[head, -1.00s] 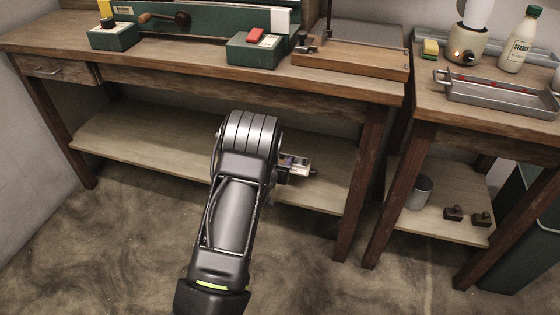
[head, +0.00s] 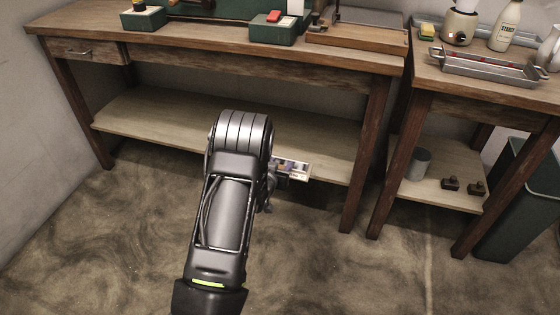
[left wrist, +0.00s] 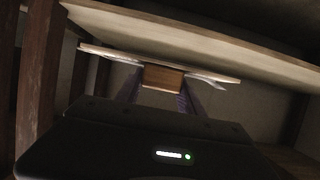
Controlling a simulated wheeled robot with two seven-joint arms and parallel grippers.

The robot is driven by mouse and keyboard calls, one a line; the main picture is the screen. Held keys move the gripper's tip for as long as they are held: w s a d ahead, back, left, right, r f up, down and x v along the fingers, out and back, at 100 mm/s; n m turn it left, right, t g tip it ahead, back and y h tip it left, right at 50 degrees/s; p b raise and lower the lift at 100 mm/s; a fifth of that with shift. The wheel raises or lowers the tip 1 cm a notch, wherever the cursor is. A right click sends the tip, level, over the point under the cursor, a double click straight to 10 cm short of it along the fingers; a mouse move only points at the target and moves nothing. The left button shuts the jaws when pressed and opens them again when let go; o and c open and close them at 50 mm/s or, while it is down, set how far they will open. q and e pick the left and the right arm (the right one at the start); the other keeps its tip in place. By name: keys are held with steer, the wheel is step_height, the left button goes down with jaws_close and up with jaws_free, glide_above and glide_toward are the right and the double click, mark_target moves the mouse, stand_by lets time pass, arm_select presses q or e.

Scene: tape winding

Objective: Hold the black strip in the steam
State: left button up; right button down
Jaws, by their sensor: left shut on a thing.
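My left gripper (head: 271,186) is mostly hidden behind my own left arm in the head view. In the left wrist view its fingers (left wrist: 160,96) are shut on the brown wooden block of a small flat board (left wrist: 205,72). The board also shows in the head view (head: 293,169), pale with small darker pieces on it, in front of the long bench. A cream steamer (head: 459,24) with a small glowing light stands on the right table, with a white plume at the top edge. I cannot make out a black strip. My right gripper is not in view.
The long wooden bench (head: 230,47) has a lower shelf (head: 140,128). The right table holds a metal tray (head: 490,73) with red marks, a yellow sponge (head: 427,31) and a white bottle (head: 505,27). A green bin (head: 525,185) stands at right. The floor in front is open.

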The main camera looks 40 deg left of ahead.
arm_select(q)
steer(key=s+d+r+m+h, duration=0.2)
steer(key=s+d+r, duration=0.2)
steer(key=d+r, duration=0.7)
steer(key=s+d+r+m+t+h, duration=0.1)
steer(key=s+d+r, duration=0.3)
steer(key=d+r, duration=0.7)
steer(key=d+h, duration=0.1)
steer(key=d, duration=0.5)
steer(key=shift+d+r+m, duration=0.3)
steer(key=shift+m, duration=0.1)
